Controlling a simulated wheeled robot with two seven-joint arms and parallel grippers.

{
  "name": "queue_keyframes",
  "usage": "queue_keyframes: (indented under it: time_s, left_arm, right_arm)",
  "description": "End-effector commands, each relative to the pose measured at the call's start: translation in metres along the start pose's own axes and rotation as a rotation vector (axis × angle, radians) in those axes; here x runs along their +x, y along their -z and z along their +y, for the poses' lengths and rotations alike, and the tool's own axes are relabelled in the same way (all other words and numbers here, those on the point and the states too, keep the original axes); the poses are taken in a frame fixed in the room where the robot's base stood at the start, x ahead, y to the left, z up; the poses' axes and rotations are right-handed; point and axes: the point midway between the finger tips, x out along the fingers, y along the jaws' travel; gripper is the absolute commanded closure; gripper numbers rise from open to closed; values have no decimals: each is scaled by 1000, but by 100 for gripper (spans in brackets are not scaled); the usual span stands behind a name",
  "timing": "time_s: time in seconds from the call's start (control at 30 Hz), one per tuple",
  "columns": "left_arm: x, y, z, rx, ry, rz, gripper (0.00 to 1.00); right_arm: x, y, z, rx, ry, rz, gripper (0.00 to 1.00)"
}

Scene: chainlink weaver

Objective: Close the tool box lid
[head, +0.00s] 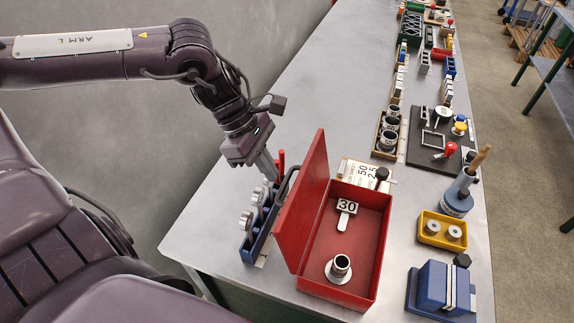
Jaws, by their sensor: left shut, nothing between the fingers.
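The red tool box (378,203) stands near the front end of the metal bench, and its lid (309,203) is open, standing up steeply along the box's left side. My left gripper (270,172) is shut and empty, pointing down just left of the lid's far end. Its fingertips are partly hidden near a dark handle, and I cannot tell whether they touch the lid. My right gripper is not in view.
A blue rack with several round metal knobs (247,220) stands close left of the lid. A yellow tray (430,239) and blue block (436,287) stand right of the box. A card (358,174) and a black board (425,150) lie beyond it.

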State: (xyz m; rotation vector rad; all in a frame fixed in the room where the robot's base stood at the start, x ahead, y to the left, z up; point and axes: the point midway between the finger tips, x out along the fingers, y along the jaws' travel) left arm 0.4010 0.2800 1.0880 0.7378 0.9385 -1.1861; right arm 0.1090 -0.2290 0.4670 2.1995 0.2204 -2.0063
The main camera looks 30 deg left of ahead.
Motion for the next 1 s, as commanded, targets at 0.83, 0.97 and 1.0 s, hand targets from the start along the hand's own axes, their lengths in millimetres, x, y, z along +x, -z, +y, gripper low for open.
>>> queue_keyframes:
  time_s: [0.83,0.97,1.0]
  left_arm:
    - [10,-39,0,0,0,1,100]
    - [8,-37,1,1,-1,10,100]
    - [7,-35,2,1,-1,17,100]
  right_arm:
    - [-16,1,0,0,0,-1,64]
    - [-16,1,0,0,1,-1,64]
    - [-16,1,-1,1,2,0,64]
